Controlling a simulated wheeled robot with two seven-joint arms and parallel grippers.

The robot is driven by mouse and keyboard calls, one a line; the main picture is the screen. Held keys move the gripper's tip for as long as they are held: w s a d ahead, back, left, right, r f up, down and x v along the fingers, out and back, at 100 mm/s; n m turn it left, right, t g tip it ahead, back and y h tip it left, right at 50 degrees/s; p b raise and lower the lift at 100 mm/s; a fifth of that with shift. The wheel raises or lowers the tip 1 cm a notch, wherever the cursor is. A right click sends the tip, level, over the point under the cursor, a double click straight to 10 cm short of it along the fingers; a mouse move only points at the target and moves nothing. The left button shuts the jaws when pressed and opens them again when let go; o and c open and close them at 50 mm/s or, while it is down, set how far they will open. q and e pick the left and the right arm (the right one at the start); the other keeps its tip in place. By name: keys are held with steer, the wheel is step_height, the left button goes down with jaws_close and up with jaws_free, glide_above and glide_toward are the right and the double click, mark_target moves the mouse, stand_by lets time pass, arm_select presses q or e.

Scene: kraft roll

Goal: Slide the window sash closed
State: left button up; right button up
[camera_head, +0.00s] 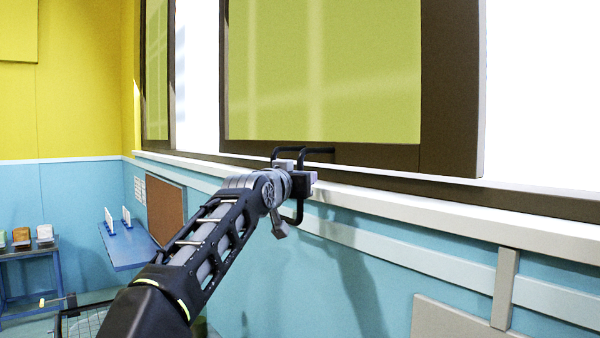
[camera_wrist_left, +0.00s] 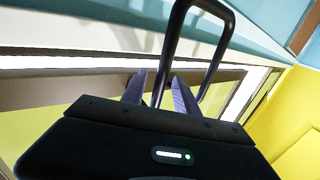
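The window sash has a yellow-green pane (camera_head: 320,70) in a dark brown frame (camera_head: 450,85). It stands in a long window above a pale sill (camera_head: 440,215). A black bar handle (camera_head: 320,150) is at the sash's lower rail; a black loop (camera_wrist_left: 205,75), seemingly this handle, shows in the left wrist view. My left gripper (camera_head: 300,172) is at the handle, its fingers partly hidden in the head view. In the wrist view the left gripper's fingers (camera_wrist_left: 160,88) stand apart on either side of one loop bar, with slight gaps. My right gripper is in neither view.
Bright white openings show left (camera_head: 198,75) and right (camera_head: 540,90) of the sash. Another brown-framed pane (camera_head: 157,70) is farther left. A blue shelf (camera_head: 127,245), a cork-brown board (camera_head: 165,210) and a blue table (camera_head: 30,252) stand at the left.

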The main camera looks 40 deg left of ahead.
arm_select(q)
steer(key=shift+c, duration=0.3)
jaws_close()
stand_by(1.1)
